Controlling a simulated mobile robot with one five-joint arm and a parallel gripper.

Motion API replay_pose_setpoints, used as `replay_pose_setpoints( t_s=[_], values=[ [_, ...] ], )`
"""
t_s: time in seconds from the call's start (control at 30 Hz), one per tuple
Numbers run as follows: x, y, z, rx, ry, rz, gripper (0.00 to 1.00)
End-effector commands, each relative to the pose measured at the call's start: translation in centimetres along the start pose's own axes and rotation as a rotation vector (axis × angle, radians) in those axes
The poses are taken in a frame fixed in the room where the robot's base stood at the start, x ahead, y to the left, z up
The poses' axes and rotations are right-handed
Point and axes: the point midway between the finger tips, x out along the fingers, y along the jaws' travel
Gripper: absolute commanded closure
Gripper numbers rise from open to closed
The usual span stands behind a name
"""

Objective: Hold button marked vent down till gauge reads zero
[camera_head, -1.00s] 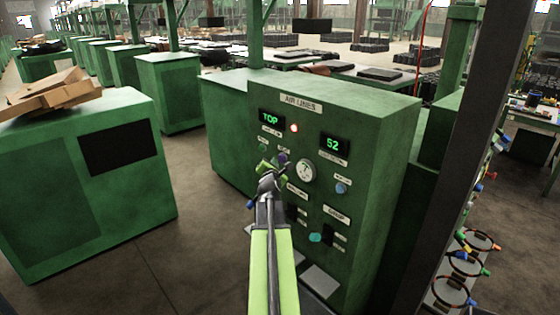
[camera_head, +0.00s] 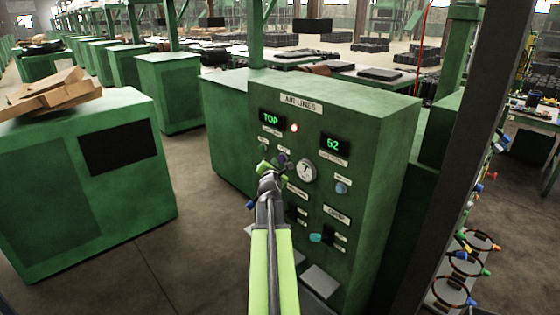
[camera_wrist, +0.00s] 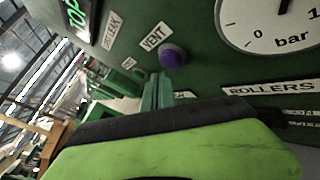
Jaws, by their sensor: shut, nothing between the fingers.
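The purple button (camera_wrist: 172,55) sits beside the VENT label (camera_wrist: 155,37) on the green panel; in the head view the button (camera_head: 284,157) is just above my gripper (camera_head: 268,170). The round gauge (camera_wrist: 275,22), marked bar, is to its right, cut off in the wrist view; the whole gauge (camera_head: 306,172) shows in the head view, its needle off to one side and too small to read. My gripper is shut and empty. In the wrist view its fingertips (camera_wrist: 160,80) are just below the button; I cannot tell whether they touch it.
The panel carries a green display reading TOP (camera_head: 271,117), another reading 52 (camera_head: 336,145), a lit red lamp (camera_head: 294,128), a blue knob (camera_head: 341,187) and a teal knob (camera_head: 316,237). A dark post (camera_head: 470,150) stands at right. Open floor (camera_head: 160,260) lies at left.

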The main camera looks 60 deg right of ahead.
Motion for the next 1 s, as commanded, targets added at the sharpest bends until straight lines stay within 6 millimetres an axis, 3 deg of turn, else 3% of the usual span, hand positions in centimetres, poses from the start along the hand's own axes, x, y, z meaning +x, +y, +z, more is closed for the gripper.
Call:
replay_pose_setpoints(
  t_s=[1.0],
  values=[
    [0.66,-0.51,0.51,-0.001,0.0,0.0,1.0]
  ],
)
